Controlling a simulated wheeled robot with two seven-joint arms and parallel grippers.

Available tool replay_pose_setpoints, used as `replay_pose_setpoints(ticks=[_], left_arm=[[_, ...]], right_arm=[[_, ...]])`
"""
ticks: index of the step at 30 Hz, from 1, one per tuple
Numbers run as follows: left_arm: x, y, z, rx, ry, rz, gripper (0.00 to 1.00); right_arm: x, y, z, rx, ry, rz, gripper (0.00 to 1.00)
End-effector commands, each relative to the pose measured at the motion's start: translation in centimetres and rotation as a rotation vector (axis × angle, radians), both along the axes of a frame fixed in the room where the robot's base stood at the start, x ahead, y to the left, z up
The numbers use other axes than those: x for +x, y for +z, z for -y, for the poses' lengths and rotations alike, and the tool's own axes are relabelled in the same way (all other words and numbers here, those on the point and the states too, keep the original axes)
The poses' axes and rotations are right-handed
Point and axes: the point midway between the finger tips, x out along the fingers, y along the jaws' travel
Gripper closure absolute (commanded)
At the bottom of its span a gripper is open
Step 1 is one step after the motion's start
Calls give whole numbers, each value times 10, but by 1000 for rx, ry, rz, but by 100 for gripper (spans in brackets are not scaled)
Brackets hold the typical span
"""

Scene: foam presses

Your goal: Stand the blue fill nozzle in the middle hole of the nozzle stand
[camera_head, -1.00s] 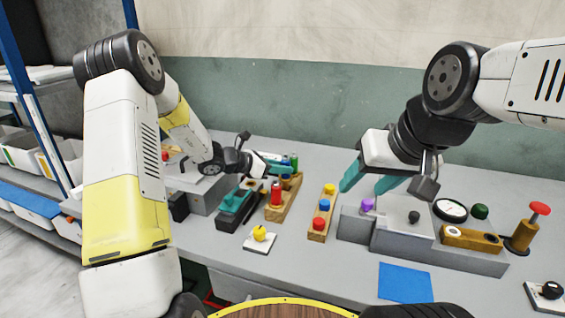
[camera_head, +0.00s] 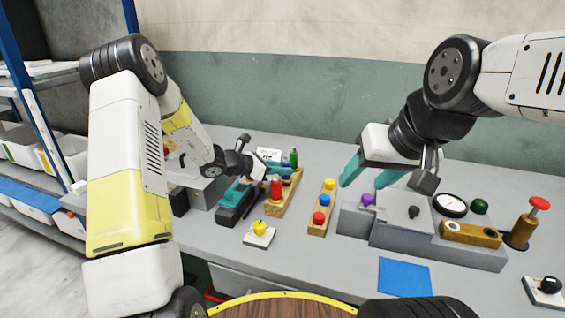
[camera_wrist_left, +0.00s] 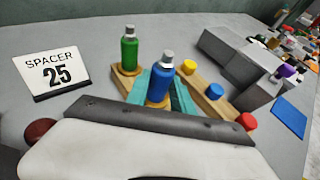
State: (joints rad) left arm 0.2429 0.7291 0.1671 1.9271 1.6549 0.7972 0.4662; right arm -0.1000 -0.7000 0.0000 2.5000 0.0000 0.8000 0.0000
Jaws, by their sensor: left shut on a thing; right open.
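The blue fill nozzle (camera_wrist_left: 160,84) stands roughly upright between the teal fingers of my left gripper (camera_wrist_left: 160,95), which is shut on it. Its lower end is hidden, so I cannot tell whether it is in a hole. The wooden nozzle stand (camera_head: 272,210) carries a red nozzle (camera_head: 276,189) at its near end and a green nozzle (camera_head: 294,159) at its far end. My left gripper (camera_head: 280,165) is over the stand between these two. The green nozzle (camera_wrist_left: 130,50) stands just behind the blue one in the left wrist view. My right gripper (camera_head: 366,179) is open and empty.
A wooden block with yellow, blue and red caps (camera_head: 314,232) lies right of the stand. A grey fixture (camera_head: 385,237) is below my right gripper. A yellow knob on a white plate (camera_head: 260,232) is in front.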

Motion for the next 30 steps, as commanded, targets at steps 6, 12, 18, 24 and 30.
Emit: replay_pose_setpoints(ticks=[6, 12, 18, 24, 30], left_arm=[[0, -5, 0, -2, 0, 1, 100], [0, -10, 0, -1, 0, 1, 100], [0, -12, 0, 0, 0, 1, 52], [0, -12, 0, -1, 0, 1, 46], [-2, -11, -4, 1, 2, 0, 46]], right_arm=[[0, 0, 0, 0, 0, 0, 46], [0, 0, 0, 0, 0, 0, 46], [0, 0, 0, 0, 0, 0, 46], [0, 0, 0, 0, 0, 0, 46], [0, 0, 0, 0, 0, 0, 46]])
